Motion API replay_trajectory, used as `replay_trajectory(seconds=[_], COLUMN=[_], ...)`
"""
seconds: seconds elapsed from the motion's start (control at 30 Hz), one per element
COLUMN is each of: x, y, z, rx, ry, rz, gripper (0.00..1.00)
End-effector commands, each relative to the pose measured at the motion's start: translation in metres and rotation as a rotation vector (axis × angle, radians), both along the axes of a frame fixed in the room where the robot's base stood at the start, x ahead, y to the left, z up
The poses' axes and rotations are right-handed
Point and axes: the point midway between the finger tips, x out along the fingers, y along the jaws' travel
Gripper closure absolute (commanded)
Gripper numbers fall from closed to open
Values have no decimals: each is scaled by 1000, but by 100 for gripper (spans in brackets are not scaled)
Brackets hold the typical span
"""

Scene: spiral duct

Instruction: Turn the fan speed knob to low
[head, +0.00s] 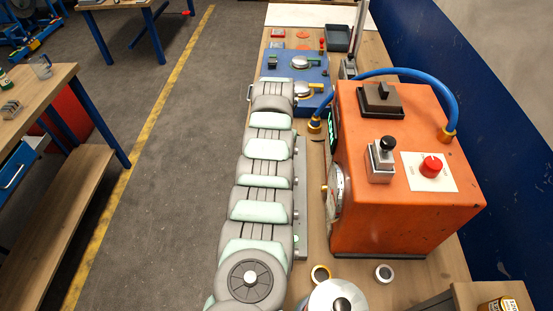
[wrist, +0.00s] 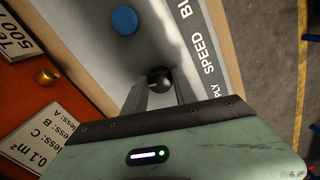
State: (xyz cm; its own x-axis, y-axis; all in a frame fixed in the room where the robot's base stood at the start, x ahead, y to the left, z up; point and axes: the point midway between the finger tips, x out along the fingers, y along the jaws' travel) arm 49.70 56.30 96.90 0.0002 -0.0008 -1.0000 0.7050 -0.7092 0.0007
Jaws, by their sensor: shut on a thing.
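In the wrist view a black round knob (wrist: 159,77) sits on a pale panel, near the lettering SPEED. I take it as the fan speed knob. My gripper (wrist: 160,88) has its two grey fingers on either side of this knob and is shut on it. The knob's pointer and any low mark cannot be made out. In the head view my grey and mint arm runs up the bench's left edge; the gripper and this knob cannot be picked out there.
A blue button (wrist: 124,20) and a brass knob (wrist: 47,75) are near the gripper. In the head view an orange box (head: 345,120) carries a red button (head: 431,166), a black-ball lever (head: 388,145) and a blue hose (head: 410,72). A blue unit (head: 315,68) stands behind.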

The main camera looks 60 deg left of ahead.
Motion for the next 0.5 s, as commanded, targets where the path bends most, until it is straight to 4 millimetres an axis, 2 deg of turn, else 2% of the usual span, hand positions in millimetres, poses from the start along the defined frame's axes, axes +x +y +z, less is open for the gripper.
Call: replay_trajectory(seconds=[0.5], x=[2], y=[1], z=[-3], rx=[3], ry=[-4], rz=[487], gripper=[100])
